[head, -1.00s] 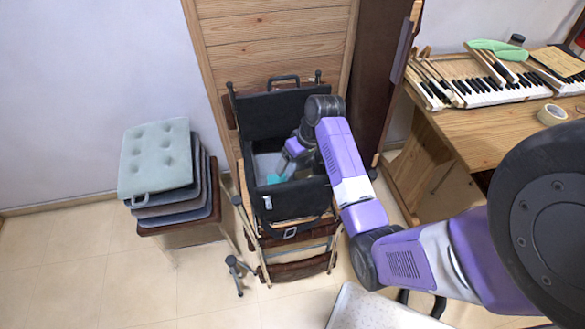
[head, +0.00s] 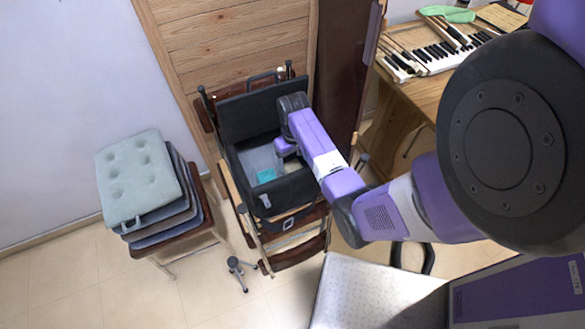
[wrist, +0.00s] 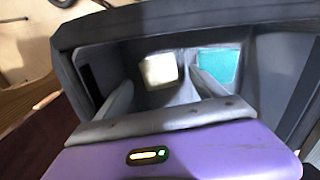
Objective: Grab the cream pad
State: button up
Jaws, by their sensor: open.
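The cream pad (wrist: 160,70) lies on the grey floor of the open black case, and in the wrist view it shows ahead, between my two fingers. My gripper (wrist: 161,84) is open and empty, pointing down into the case above the pad. In the head view my arm hides its fingertips. I cannot tell the exact gap to the pad.
A teal pad (head: 266,176) lies beside the cream one, to its right in the wrist view. The black case (head: 293,190) has upright walls and a raised lid behind. A cushion stack (head: 138,178), a small tripod (head: 240,270) and a piano-key table (head: 430,95) stand around.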

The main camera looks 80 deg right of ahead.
aim_at(293, 167)
jog(key=shift+f, duration=1.6)
jog(key=c, duration=1.4)
jog(key=shift+r, duration=0.15)
jog(key=shift+c, duration=0.2)
notch_tip(293, 167, up, 20)
jog(key=p, duration=0.2)
